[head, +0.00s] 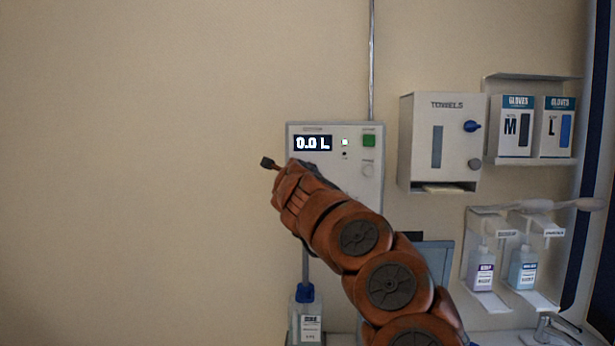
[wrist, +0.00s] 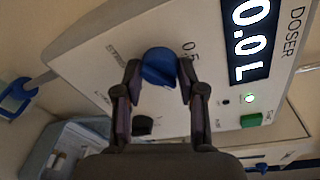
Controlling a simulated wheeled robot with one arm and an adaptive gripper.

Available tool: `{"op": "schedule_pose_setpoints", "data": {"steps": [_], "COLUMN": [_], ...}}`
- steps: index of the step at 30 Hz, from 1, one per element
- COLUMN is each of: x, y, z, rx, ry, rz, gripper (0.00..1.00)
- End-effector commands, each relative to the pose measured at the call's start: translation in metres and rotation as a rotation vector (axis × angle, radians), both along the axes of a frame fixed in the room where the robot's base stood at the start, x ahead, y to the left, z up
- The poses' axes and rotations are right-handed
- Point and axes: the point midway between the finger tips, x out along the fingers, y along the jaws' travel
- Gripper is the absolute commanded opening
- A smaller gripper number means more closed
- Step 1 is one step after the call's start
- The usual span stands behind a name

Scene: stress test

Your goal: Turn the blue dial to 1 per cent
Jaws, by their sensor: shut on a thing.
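The blue dial (wrist: 157,61) sits on the white doser panel (wrist: 105,45), with a printed scale mark beside it. My gripper (wrist: 160,72) has one finger on each side of the dial and is shut on it. In the head view my orange arm covers the dial and my fingers. The doser's display (head: 312,143) reads 0.0 L, and it also shows in the wrist view (wrist: 250,40). I cannot read the dial's exact setting.
A green button (head: 369,140) and a lit green lamp (head: 345,142) are on the doser. A towel dispenser (head: 420,145) with its own blue knob (head: 471,126), glove boxes (head: 515,128) and soap bottles (head: 481,272) are to the right. The wall at left is bare.

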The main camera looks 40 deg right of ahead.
Motion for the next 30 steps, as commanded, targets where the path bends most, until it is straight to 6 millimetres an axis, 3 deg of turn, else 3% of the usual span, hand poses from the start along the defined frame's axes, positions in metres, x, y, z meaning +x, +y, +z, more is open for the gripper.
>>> {"op": "schedule_pose_setpoints", "data": {"steps": [21, 22, 30], "x": [0.0001, 0.0, 0.0], "y": [-0.0001, -0.0001, -0.0003], "z": [0.0001, 0.0002, 0.0001], "rx": [0.062, 0.062, 0.063], "ry": [-0.048, -0.048, -0.047], "rz": [0.0, 0.0, -0.001], "gripper": [0.05, 0.41, 0.65]}}
